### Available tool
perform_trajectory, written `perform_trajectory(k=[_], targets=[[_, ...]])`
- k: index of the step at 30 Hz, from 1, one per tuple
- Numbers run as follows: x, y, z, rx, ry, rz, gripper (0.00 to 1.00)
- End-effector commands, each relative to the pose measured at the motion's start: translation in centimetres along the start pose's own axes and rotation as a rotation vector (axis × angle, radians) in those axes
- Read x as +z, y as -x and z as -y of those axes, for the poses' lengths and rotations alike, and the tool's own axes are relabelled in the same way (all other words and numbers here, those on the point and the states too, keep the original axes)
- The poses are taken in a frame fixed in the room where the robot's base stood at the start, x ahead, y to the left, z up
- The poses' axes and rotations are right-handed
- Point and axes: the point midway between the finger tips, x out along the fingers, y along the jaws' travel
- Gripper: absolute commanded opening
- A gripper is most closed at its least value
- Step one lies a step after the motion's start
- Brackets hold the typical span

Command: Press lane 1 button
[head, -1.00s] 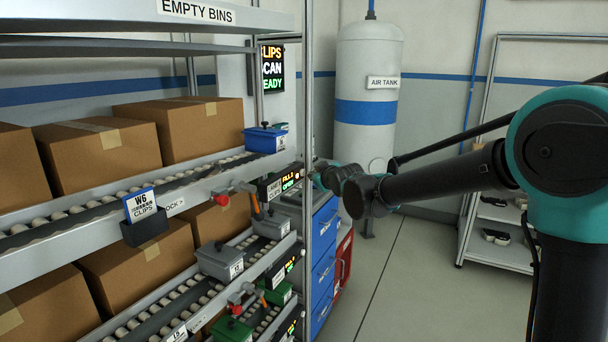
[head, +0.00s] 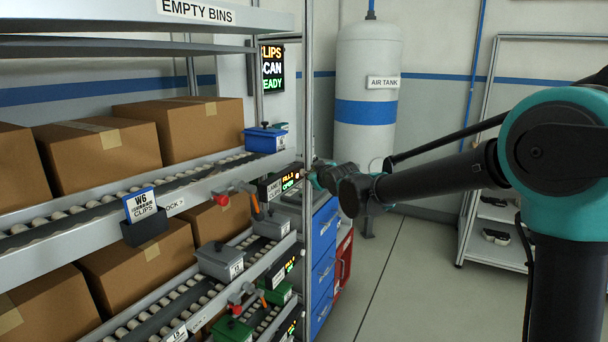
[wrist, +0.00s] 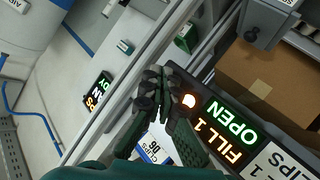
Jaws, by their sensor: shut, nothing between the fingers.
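The lane 1 display box (wrist: 225,130) reads "FILL 1" in orange and "OPEN" in green in the wrist view. The button is not clear there.
A rack post (head: 308,110) stands right by my gripper. The roller shelf (head: 90,225) holds cardboard boxes (head: 100,145) and a blue bin (head: 265,138). Blue drawers (head: 325,255) stand below. The air tank (head: 368,150) is behind. Open floor (head: 400,280) lies at right.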

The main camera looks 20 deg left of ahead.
Motion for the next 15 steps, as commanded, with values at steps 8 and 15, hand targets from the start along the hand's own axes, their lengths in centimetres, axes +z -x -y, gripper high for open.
perform_trajectory(k=[8,15], targets=[[-0.17,-0.22,0.16,0.000,0.001,0.000,0.00],[-0.27,-0.37,0.26,0.000,0.001,0.000,0.00]])
